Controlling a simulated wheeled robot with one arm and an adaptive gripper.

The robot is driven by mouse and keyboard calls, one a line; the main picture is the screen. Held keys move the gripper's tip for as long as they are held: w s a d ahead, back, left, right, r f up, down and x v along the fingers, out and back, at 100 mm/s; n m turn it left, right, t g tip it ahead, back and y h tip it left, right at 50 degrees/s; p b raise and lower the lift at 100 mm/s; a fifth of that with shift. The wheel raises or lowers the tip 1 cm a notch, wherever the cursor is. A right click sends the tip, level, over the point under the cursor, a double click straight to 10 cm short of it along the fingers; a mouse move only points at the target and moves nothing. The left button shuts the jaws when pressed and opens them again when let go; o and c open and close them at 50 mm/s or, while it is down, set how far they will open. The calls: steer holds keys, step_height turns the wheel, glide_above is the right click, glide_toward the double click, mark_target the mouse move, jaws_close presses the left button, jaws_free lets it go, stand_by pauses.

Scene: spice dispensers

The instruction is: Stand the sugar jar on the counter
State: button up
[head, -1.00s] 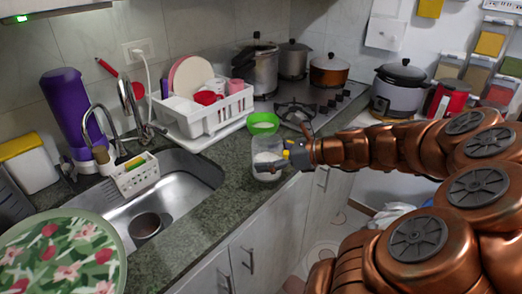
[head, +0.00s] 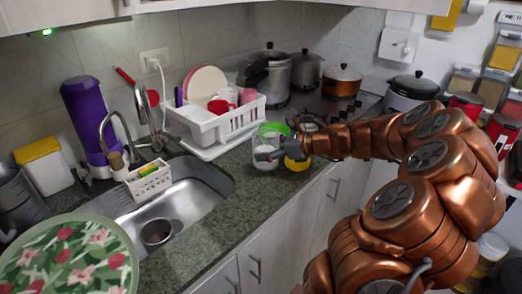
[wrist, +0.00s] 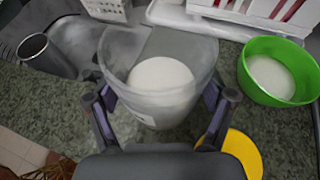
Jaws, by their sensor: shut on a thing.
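The sugar jar (head: 264,154) is a clear, open-topped jar with white contents. It is upright over the counter, between the sink and the front edge, just in front of the green bowl. My gripper (head: 272,155) comes from the right and is shut on it. In the wrist view the jar (wrist: 160,85) stands between the two fingers (wrist: 160,110), with a pale label low on its wall. Its base is hidden there, and I cannot tell whether it touches the counter (head: 205,235). A yellow disc, likely a lid (wrist: 243,153), lies beside the jar, under my gripper.
A green bowl (head: 277,129) with white contents stands close behind the jar. A white dish rack (head: 215,125) is behind to the left. Pots and a stove stand further back. Bare counter lies in front of the sink.

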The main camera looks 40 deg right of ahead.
steer(key=w, duration=0.3)
steer(key=w+d, duration=0.1)
steer(key=shift+w+f+p, duration=0.25)
steer(key=shift+p, duration=0.05)
steer(key=shift+f, duration=1.7)
steer(key=shift+f, duration=0.1)
steer(key=o, duration=1.7)
steer(key=shift+c, duration=0.2)
steer(key=shift+d, duration=0.1)
